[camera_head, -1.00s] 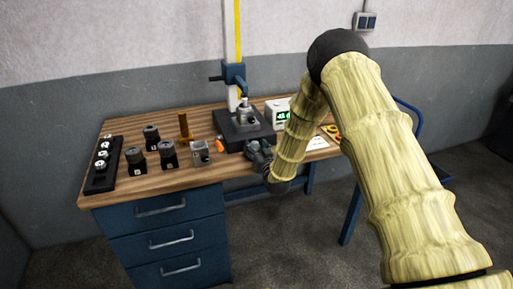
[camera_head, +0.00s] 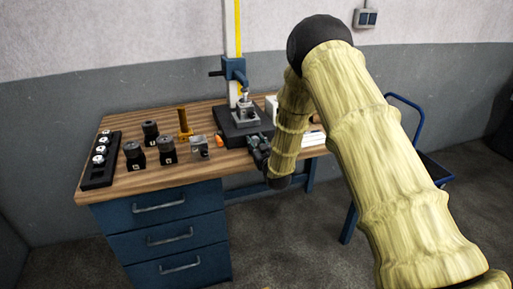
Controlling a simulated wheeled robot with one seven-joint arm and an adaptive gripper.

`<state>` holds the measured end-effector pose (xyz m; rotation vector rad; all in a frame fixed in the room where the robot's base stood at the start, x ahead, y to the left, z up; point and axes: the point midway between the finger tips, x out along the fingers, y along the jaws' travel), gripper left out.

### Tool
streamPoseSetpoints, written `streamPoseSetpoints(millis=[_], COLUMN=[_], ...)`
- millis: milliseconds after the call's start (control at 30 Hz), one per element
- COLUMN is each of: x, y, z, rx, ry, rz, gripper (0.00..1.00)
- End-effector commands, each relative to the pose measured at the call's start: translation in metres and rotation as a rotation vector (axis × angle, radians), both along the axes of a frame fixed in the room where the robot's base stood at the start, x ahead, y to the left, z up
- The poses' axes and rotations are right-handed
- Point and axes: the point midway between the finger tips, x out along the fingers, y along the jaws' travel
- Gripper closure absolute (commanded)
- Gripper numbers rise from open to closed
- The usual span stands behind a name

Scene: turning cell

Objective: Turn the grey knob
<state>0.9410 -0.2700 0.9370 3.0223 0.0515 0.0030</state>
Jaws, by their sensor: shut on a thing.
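A grey block fixture (camera_head: 246,118) sits on a dark base (camera_head: 232,132) under a blue-headed stand, near the back of the bench. A small grey unit (camera_head: 199,147) stands farther left at the front; I cannot tell which of these carries the grey knob. My gripper (camera_head: 254,143), dark and small, is at the bench's front edge, just in front of the dark base. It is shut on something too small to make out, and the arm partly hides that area.
Several dark blocks with knobs (camera_head: 166,149) and a black rack of round pieces (camera_head: 99,160) stand on the left. My arm covers the right of the wooden bench (camera_head: 150,181).

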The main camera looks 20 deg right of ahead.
Motion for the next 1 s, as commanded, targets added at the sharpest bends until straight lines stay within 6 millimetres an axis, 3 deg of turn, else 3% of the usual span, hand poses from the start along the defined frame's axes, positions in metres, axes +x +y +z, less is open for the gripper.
streamPoseSetpoints(millis=[200, 533, 567, 667, 1000], x=[-0.0001, -0.0001, -0.0002, -0.0001, -0.0009], y=[0.0006, 0.0004, 0.0004, 0.0004, 0.0006], z=[-0.0012, -0.0001, -0.0001, -0.0001, 0.0000], rx=[-0.099, -0.108, -0.107, -0.107, -0.107], ry=[-0.002, -0.003, -0.003, -0.003, -0.003], rz=[0.000, 0.000, 0.000, 0.000, 0.000], gripper=[0.89, 0.89, 0.62, 0.44, 0.44])
